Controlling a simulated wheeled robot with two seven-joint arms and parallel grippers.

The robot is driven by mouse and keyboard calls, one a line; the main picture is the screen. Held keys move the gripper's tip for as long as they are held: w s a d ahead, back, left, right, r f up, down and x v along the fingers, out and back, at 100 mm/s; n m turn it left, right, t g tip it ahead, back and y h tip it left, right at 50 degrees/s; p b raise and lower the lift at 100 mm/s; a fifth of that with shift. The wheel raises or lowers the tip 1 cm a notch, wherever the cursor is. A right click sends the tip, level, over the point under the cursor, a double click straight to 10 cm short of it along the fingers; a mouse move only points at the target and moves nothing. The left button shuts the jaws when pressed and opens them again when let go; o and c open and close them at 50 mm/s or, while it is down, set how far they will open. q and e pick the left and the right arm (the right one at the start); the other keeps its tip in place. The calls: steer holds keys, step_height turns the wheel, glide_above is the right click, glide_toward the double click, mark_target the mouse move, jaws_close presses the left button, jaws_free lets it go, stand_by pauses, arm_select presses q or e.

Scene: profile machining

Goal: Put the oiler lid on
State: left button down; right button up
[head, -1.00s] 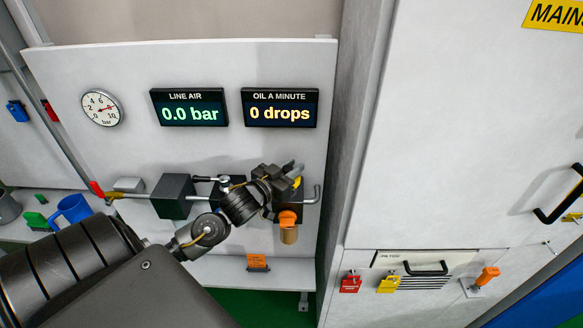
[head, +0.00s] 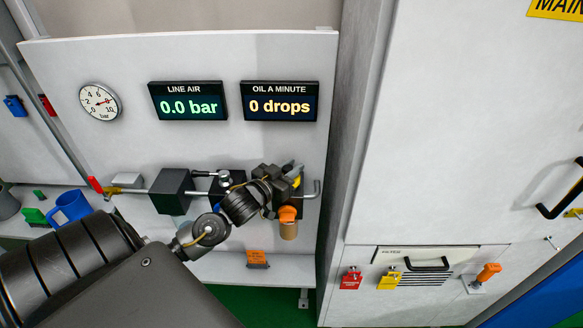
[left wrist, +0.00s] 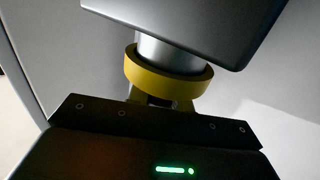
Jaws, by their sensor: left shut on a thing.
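My left gripper (head: 286,190) is at the right end of the air line, above the oiler (head: 288,230) with its orange collar and tan bowl. In the left wrist view the gripper is shut on the yellow lid (left wrist: 170,82), a thick ring-like cap. The lid surrounds a pale metal neck (left wrist: 172,52) at a dark grey body (left wrist: 190,22). Only a bit of yellow (head: 297,182) shows by the gripper in the head view. The gripper hides much of the oiler's top; I cannot tell how firmly the lid is seated. My right gripper is not in view.
A dark block (head: 172,191) stands on the pipe left of my gripper. A red-handled valve (head: 97,186) is further left. The cabinet (head: 450,130) bounds the right side.

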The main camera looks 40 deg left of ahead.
arm_select(q)
steer(key=shift+f, duration=0.1)
steer(key=c, duration=1.2)
jaws_free()
steer(key=shift+o, duration=0.2)
steer(key=s+b, duration=0.4)
steer(key=s, duration=0.6)
steer(key=shift+s+r, duration=0.3)
steer(key=shift+s, duration=0.1)
steer(key=shift+s+a+f, duration=0.1)
